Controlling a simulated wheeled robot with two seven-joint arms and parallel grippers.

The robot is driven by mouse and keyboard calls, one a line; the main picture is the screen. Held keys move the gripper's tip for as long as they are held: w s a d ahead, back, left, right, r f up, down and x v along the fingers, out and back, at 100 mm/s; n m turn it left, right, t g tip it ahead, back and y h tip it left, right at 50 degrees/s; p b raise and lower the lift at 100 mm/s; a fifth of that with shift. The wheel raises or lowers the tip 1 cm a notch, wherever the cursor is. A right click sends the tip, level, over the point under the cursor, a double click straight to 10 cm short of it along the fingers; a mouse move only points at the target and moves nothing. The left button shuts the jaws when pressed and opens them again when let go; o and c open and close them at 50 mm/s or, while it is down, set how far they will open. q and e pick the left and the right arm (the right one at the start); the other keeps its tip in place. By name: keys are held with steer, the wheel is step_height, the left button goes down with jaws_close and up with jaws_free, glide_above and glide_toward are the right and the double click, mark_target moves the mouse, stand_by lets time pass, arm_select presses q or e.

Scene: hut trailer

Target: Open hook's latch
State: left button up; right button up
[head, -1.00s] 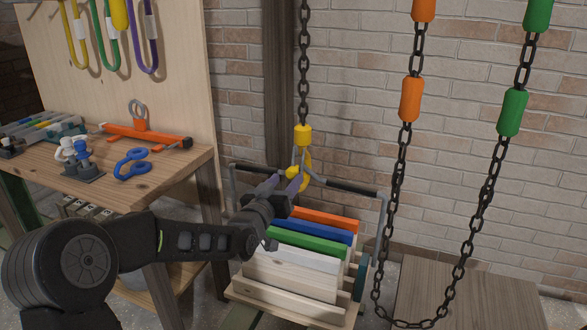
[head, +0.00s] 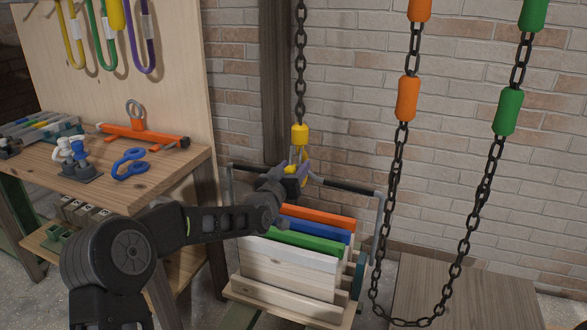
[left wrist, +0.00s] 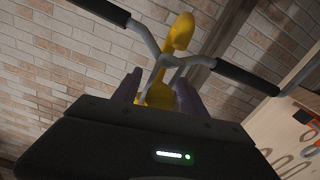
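The yellow hook hangs on a dark chain (head: 301,70); its yellow swivel top (head: 300,134) shows in the head view, and my left gripper partly hides its lower body. In the left wrist view the yellow hook (left wrist: 181,32) stands beyond the grey bent middle of the bar (left wrist: 172,64), its lower part between my two purple fingers. My left gripper (head: 297,172) is at the hook; it also shows in the left wrist view (left wrist: 156,90). Its fingers look apart, one on each side of the hook. I cannot tell the latch's position or any contact. My right gripper is not in view.
A wooden crate (head: 285,300) with coloured boards stands under the bar with black grips (head: 348,187). Chains with orange (head: 408,98) and green sleeves (head: 508,111) hang right. A workbench (head: 165,180) with tools stands left. A brick wall is behind.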

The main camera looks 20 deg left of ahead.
arm_select(q)
jaws_close()
stand_by(0.3)
stand_by(0.9)
